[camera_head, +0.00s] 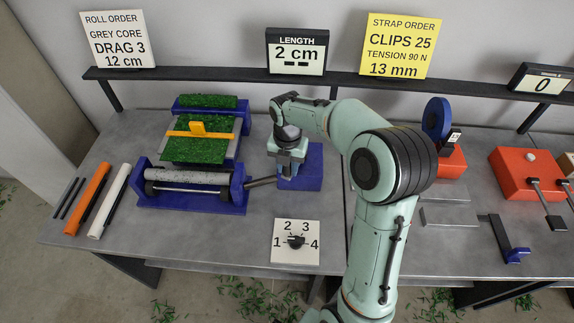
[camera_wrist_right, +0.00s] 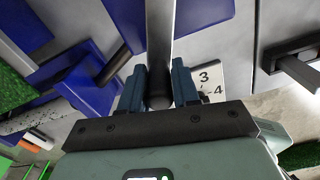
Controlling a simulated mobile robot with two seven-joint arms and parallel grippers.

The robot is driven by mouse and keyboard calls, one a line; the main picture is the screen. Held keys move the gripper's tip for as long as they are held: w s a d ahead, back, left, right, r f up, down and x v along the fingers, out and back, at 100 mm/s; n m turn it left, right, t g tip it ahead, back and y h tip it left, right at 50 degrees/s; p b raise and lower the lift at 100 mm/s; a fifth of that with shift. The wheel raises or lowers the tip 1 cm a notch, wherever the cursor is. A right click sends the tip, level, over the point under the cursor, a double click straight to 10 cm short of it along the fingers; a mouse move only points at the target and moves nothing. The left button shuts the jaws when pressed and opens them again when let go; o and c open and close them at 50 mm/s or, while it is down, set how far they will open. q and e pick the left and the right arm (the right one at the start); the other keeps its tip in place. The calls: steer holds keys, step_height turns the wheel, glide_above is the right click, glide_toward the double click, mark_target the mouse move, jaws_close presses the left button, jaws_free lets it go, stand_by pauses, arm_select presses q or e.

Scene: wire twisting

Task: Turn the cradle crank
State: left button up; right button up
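The blue cradle (camera_head: 190,197) stands at the left of the table with a grey roller (camera_head: 187,176) lying in it. Its crank (camera_head: 261,182) reaches out to the right, and its far end is hidden by my right gripper (camera_head: 288,168). In the right wrist view, a grey crank bar (camera_wrist_right: 160,40) runs down to a dark handle (camera_wrist_right: 159,98) between the two blue fingers of my right gripper (camera_wrist_right: 160,88). The fingers lie close against both sides of the handle. My left gripper is not in view.
A blue block (camera_head: 312,165) stands right behind my right gripper. A dial plate (camera_head: 296,243) lies in front. An orange rod (camera_head: 87,200) and a white rod (camera_head: 110,201) lie at the left. A red box (camera_head: 525,174) and a blue disc (camera_head: 436,118) stand at the right.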

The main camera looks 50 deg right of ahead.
steer(key=shift+o, duration=1.2)
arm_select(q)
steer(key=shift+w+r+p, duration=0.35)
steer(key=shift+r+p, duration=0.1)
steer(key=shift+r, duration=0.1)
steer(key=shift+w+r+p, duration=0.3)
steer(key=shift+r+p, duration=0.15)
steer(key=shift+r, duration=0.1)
arm_select(e)
step_height(320, 180, up, 13)
steer(key=shift+r, duration=0.2)
